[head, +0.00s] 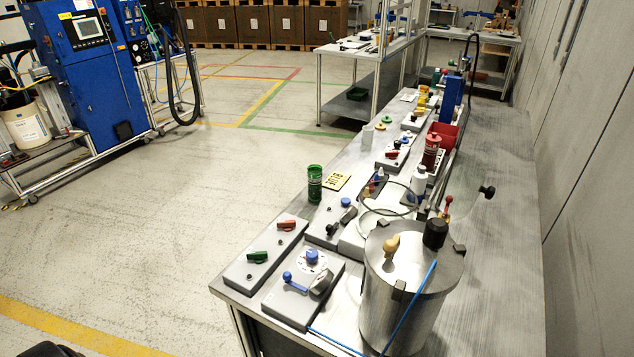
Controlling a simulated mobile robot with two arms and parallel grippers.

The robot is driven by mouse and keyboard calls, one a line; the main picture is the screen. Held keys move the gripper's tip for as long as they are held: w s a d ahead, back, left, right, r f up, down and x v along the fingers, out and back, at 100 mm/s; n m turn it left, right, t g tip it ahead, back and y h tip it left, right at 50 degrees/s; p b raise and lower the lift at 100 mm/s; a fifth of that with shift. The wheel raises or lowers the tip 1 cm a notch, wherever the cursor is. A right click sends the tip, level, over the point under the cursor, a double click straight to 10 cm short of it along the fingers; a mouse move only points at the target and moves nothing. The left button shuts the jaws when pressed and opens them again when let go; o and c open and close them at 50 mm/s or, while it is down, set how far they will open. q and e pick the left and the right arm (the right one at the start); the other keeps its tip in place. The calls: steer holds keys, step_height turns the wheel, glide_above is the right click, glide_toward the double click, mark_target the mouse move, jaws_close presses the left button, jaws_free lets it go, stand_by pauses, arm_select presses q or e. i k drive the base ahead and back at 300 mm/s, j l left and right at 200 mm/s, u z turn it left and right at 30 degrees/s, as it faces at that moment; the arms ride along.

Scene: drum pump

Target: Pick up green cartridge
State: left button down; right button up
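The green cartridge (314,184) is a small upright green cylinder with a dark printed band.
A steel pressure pot (408,290) stands at the bench's near end. Grey boxes with red, green (258,257) and blue knobs lie beside it. A dark red bottle (431,152) and a white bottle (418,182) stand farther back. The floor left of the bench is open.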

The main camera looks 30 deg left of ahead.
mark_target(314, 172)
steer(key=j+z, duration=0.2)
steer(key=j, duration=0.3)
steer(key=j+z, duration=0.2)
steer(key=j, duration=0.25)
steer(key=k+j+z, duration=0.2)
steer(key=j, duration=0.25)
steer(key=j+z, duration=0.2)
steer(key=j, duration=0.3)
steer(key=k, duration=0.05)
